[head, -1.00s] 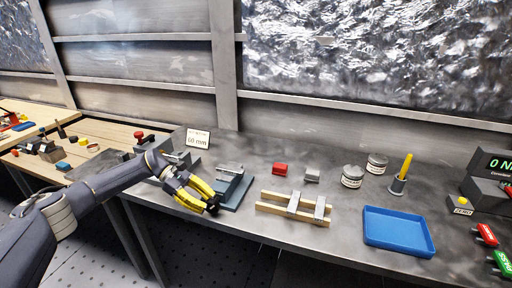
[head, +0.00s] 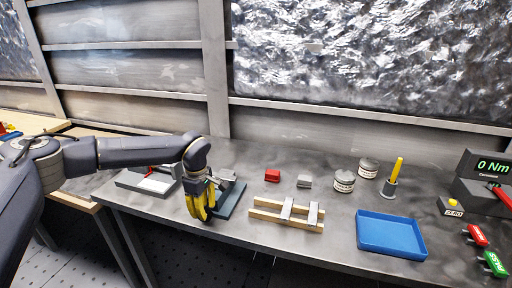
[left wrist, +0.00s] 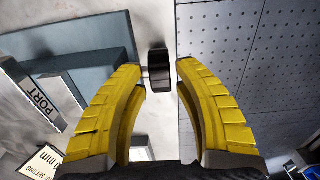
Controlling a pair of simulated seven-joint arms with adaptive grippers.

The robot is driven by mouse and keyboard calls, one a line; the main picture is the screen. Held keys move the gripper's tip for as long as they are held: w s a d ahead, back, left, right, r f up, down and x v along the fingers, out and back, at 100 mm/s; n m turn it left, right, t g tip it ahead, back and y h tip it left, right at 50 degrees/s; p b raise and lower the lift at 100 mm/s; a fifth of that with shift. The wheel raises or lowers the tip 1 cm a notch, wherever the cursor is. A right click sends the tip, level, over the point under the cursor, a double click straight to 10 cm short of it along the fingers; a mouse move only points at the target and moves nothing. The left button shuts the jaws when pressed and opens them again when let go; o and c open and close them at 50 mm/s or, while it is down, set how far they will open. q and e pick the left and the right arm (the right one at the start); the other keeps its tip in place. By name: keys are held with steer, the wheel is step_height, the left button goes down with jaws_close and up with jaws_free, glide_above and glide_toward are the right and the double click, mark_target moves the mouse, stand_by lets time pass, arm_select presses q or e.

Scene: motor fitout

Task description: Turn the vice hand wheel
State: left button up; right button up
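The grey vice (head: 227,180) sits on a blue base plate (head: 234,202) near the table's front edge. Its black hand wheel (left wrist: 158,70) shows edge-on in the left wrist view, at the plate's edge; in the head view my gripper hides it. My left gripper (head: 200,215) points down at the vice's front left. In the left wrist view its yellow fingers (left wrist: 160,72) are open, with the wheel in the gap between the tips and visible space on both sides. A vice part lettered PORT (left wrist: 36,98) shows at left. My right gripper is out of view.
Two light wooden bars with grey blocks (head: 287,210) lie right of the vice. A red block (head: 272,176), two tins (head: 344,181) and a blue tray (head: 390,235) stand farther right. A "60 mm" card (left wrist: 45,163) shows at the wrist view's lower left.

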arm_select(q)
step_height(320, 180, up, 17)
steer(key=d+r+n+h, duration=0.1)
steer(key=d+r+h, duration=0.2)
steer(key=d, duration=0.5)
steer(key=s+d+r+h, duration=0.1)
steer(key=d+r+h, duration=0.2)
steer(key=d, duration=0.6)
steer(key=shift+s+d+r+n+t+h, duration=0.2)
steer(key=shift+s+r+n+t+h, duration=0.15)
steer(key=shift+r, duration=0.35)
steer(key=shift+w, duration=0.1)
